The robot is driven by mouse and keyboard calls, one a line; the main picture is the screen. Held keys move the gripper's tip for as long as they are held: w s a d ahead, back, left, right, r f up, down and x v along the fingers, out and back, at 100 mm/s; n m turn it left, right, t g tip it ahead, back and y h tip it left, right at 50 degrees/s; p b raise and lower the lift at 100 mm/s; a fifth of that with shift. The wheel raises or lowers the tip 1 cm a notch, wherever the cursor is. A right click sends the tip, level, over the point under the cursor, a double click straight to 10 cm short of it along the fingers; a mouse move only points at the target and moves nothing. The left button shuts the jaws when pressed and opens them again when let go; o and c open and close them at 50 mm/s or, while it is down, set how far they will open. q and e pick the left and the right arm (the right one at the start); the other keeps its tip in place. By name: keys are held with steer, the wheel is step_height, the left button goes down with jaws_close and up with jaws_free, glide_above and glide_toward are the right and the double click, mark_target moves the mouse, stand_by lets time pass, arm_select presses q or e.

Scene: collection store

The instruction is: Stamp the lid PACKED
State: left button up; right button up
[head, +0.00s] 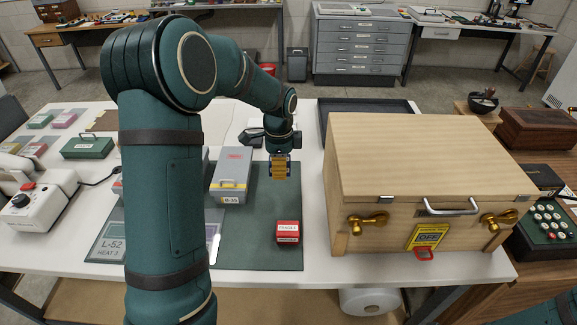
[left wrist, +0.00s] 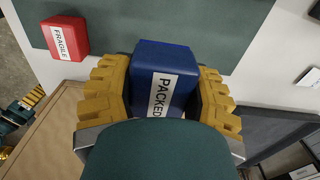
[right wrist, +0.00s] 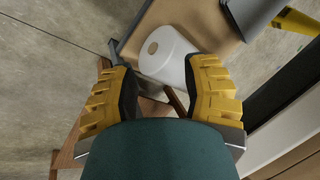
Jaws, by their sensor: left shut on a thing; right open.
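My left gripper (head: 280,168) is shut on a blue stamp (left wrist: 168,68) with a white label reading PACKED. In the left wrist view the stamp sits between the yellow fingers. In the head view the gripper hangs over the far part of the dark green mat (head: 258,240), left of a large wooden case. The case's pale wooden lid (head: 415,150) is closed, flat and bare where I see it. A red stamp labelled FRAGILE (head: 288,232) stands on the mat. My right gripper (right wrist: 160,95) is open and empty; only its arm shows in the head view's lower right corner.
The wooden case front has brass fasteners, a metal handle (head: 451,208) and a yellow tag (head: 427,236). A grey box (head: 231,172) stands left of my left gripper. A dark tray (head: 340,108) lies behind the case. A white roll (right wrist: 168,55) sits below the table.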

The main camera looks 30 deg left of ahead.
arm_select(q)
step_height(320, 180, up, 3)
steer(key=p, duration=0.5)
glide_above(231, 171)
steer(key=shift+d, duration=0.1)
arm_select(e)
step_height(231, 171, up, 6)
steer(key=w, duration=0.1)
arm_select(q)
steer(key=shift+f+b, duration=1.6)
steer(key=shift+f, duration=0.45)
steer(key=shift+f+b, duration=0.6)
steer(key=shift+f, duration=0.35)
arm_select(e)
steer(key=shift+s+f, duration=0.15)
steer(key=shift+f, duration=1.05)
steer(key=shift+s+f, duration=0.1)
steer(key=shift+f, duration=1.1)
arm_select(q)
steer(key=shift+f+b, duration=0.3)
steer(key=shift+f, duration=0.15)
arm_select(e)
steer(key=shift+f, duration=0.3)
arm_select(q)
steer(key=shift+f, duration=0.1)
arm_select(e)
steer(key=shift+r, duration=0.1)
